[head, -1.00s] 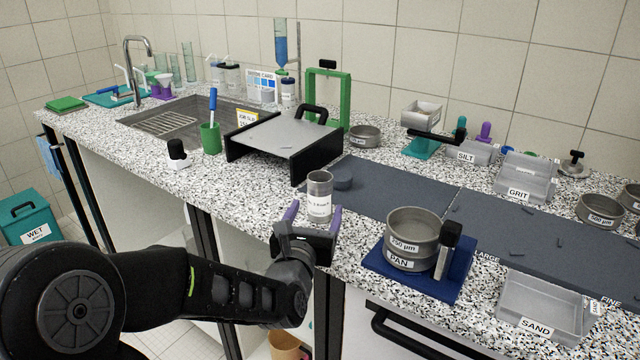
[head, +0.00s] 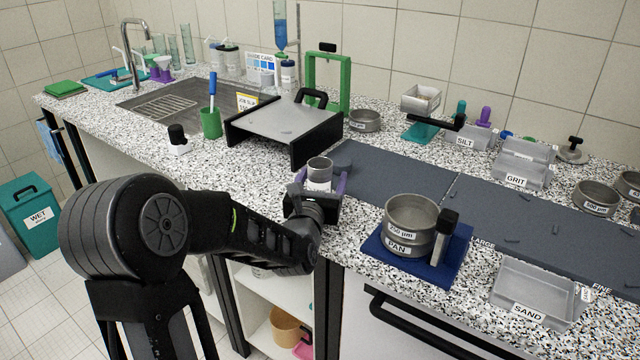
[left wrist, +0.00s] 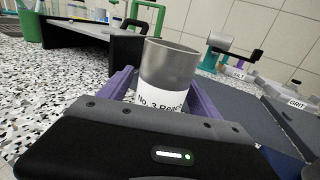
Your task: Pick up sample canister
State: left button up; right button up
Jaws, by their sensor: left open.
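The sample canister (head: 319,172) is a grey metal cylinder with a white label, upright on the speckled counter. It also shows in the left wrist view (left wrist: 170,68), where its label reads "No. 3" and more that is partly cut off. My left gripper (head: 318,186) is at the canister, its two purple fingers open, one on each side of it. In the left wrist view the fingers of the gripper (left wrist: 165,95) flank the canister; I cannot tell whether they touch it. The canister's lower part is hidden behind the gripper body. My right gripper is not in view.
A black-sided box with a grey top (head: 283,130) stands just behind the canister. A dark mat (head: 395,182) lies to the right. A blue tray (head: 452,268) holds the pan and sieve (head: 410,222). The counter left of the canister (head: 225,180) is mostly clear.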

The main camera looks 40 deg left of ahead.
pick_arm(q)
jog(key=shift+w+a, duration=0.2)
jog(key=shift+w, duration=0.15)
dwell(0.3)
grip_shut()
dwell(0.7)
